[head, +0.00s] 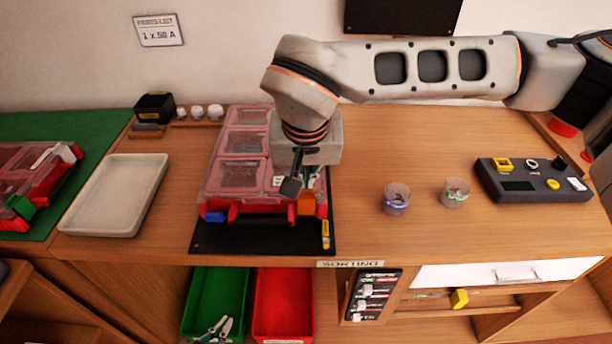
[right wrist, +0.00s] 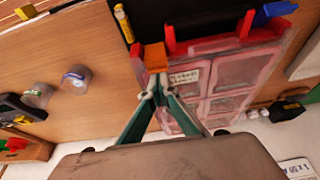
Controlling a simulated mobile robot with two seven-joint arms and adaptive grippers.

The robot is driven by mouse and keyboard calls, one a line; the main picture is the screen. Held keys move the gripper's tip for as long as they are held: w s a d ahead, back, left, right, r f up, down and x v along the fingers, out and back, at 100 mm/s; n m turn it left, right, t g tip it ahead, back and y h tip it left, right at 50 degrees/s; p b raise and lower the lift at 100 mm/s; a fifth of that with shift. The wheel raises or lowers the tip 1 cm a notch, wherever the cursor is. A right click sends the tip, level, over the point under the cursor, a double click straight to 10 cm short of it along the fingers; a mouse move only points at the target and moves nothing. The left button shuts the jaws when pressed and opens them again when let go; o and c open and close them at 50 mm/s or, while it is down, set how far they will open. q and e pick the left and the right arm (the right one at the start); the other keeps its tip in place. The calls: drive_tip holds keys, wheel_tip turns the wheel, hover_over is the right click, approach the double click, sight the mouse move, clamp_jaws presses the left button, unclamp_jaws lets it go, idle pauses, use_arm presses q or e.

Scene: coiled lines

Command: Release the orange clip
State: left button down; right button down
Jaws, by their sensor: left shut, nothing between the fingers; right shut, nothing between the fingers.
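The orange clip (head: 306,204) sits at the front right edge of a clear-lidded, red-trimmed case (head: 222,190) on a black mat (head: 262,241). The clip also shows in the right wrist view (right wrist: 155,57), just beyond my fingertips. My right gripper (head: 291,187) is shut and empty, above the case lid close behind the clip. In the right wrist view its fingertips (right wrist: 155,82) meet just short of the clip; I cannot tell whether they touch it. A white label (right wrist: 184,77) lies beside it. My left gripper is not in view.
A blue clip (head: 214,217) and a yellow marker (head: 325,234) are near the case's front. Two clear cups (head: 397,199) (head: 455,192) and a dark control box (head: 533,182) stand right. A pale tray (head: 113,196) lies left. Open bins (head: 214,300) (head: 284,305) are below.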

sight(306, 198)
drive_tip(key=shift+s+r, duration=0.2)
drive_tip(key=shift+s, duration=0.95)
drive_tip(key=shift+s+f+b, duration=0.2)
drive_tip(key=shift+s, duration=0.4)
drive_tip(key=shift+s+f+b, duration=0.15)
drive_tip(key=shift+s, duration=0.45)
drive_tip(key=shift+w+r, duration=0.1)
drive_tip(key=shift+w, duration=0.15)
drive_tip(key=shift+w+f, duration=0.25)
drive_tip(key=shift+w, duration=0.35)
